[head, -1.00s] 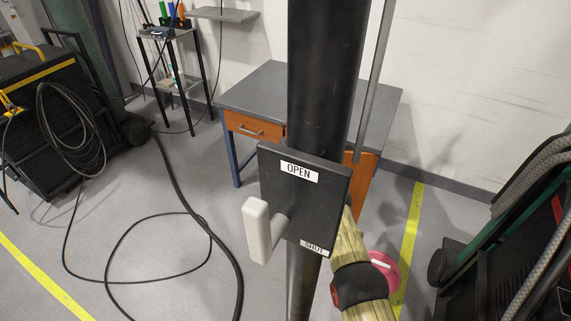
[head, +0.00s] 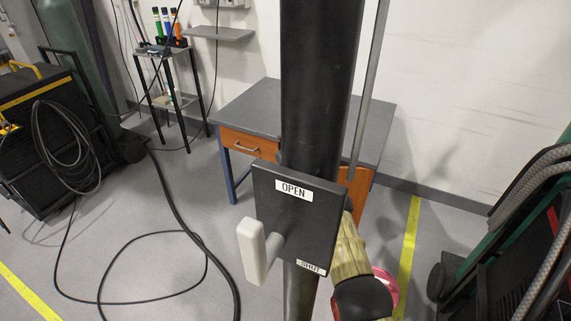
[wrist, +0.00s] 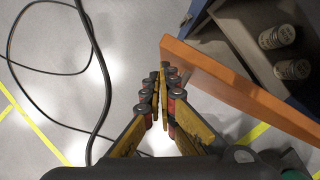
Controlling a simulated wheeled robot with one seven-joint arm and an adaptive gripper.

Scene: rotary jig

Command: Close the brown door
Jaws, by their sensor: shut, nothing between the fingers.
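The brown door (wrist: 245,90) is an orange-brown panel standing open in the wrist view, with the dark cabinet inside showing at the upper right. In the head view, part of the orange-brown front (head: 358,187) shows under the right side of the grey desk (head: 253,100), mostly behind the black post. My gripper (wrist: 164,75) is shut and empty in the wrist view. Its fingertips are beside the left end of the door; I cannot tell whether they touch it. In the head view the post and its plate hide my gripper.
The black post (head: 318,90) with an OPEN/SHUT plate (head: 292,225) and pale lever (head: 258,252) stands in front. Two cans (wrist: 276,37) are inside the cabinet. A black cable (wrist: 100,60) loops over the floor. Hoses and a machine (head: 520,230) stand at right.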

